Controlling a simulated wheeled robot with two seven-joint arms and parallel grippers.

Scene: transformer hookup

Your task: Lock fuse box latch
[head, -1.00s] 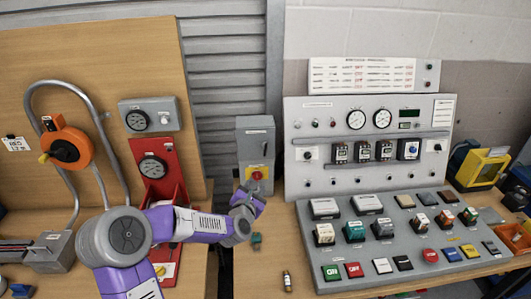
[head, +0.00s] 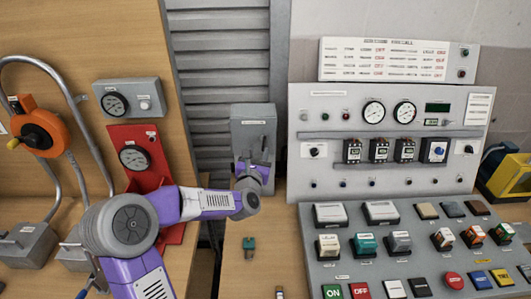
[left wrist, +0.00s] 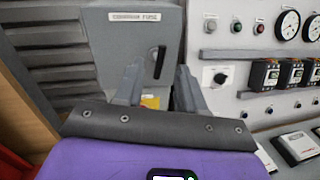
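The fuse box is a grey upright cabinet (head: 253,122) at the middle of the head view. It also shows in the left wrist view (left wrist: 112,60), with a label plate ending in "FUSE" at its top. Its latch, a dark upright handle (left wrist: 160,62), is on the door's right side. My left gripper (head: 254,166) is in front of the cabinet's lower part. In the left wrist view its two fingers (left wrist: 157,75) stand apart with nothing between them, and the latch shows beyond the gap. The fingers hide most of a yellow and red part low on the door. My right gripper is out of view.
A grey control panel (head: 388,105) with gauges and a sloping button console (head: 330,285) stands to the right. A red gauge stand (head: 128,136) is to the left. A small green part (head: 249,243) lies on the bench in front of the cabinet.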

